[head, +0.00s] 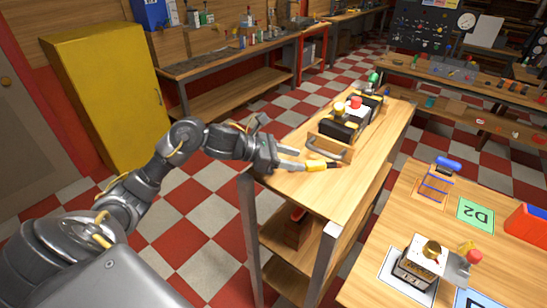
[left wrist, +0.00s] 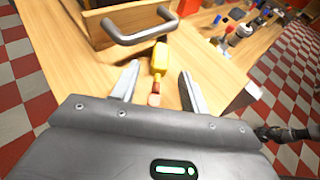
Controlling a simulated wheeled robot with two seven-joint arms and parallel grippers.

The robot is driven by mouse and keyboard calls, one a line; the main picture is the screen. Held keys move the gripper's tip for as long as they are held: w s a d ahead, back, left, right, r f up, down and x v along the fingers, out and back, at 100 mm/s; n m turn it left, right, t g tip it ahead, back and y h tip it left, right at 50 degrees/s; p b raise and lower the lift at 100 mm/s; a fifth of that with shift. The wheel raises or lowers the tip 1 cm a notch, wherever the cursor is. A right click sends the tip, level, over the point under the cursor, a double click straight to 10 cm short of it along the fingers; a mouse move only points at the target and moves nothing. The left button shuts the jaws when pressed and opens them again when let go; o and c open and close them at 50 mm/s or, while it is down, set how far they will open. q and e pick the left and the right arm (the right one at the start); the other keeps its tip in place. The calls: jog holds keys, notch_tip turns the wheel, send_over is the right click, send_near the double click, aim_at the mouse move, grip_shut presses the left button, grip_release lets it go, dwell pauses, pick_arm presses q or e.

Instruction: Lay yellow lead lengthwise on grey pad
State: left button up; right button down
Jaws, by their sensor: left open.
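A yellow piece (head: 316,165), which looks like the yellow lead, lies on the wooden bench just past my left gripper (head: 299,159). In the left wrist view the yellow piece (left wrist: 160,58) lies beyond the fingertips, with a small brown-red end (left wrist: 154,98) pointing back between the fingers. My left gripper (left wrist: 158,84) is open, one finger on each side of that end, with gaps on both sides. Whether the fingers are at bench height is hard to tell. I cannot make out a grey pad for certain. My right gripper is not in view.
Black and yellow items (head: 342,128) stand farther along the bench. A second table at right holds a device (head: 418,265), a green D2 card (head: 476,215) and a blue-handled rack (head: 436,185).

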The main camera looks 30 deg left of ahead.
pick_arm(q)
jog(key=b+v, duration=0.2)
jog(key=v, duration=0.4)
jog(key=shift+f, duration=0.1)
jog(key=shift+s+a+r, duration=0.3)
jog(key=shift+s+a, duration=0.05)
jog(key=shift+s, duration=0.05)
jog(key=shift+a+r, duration=0.1)
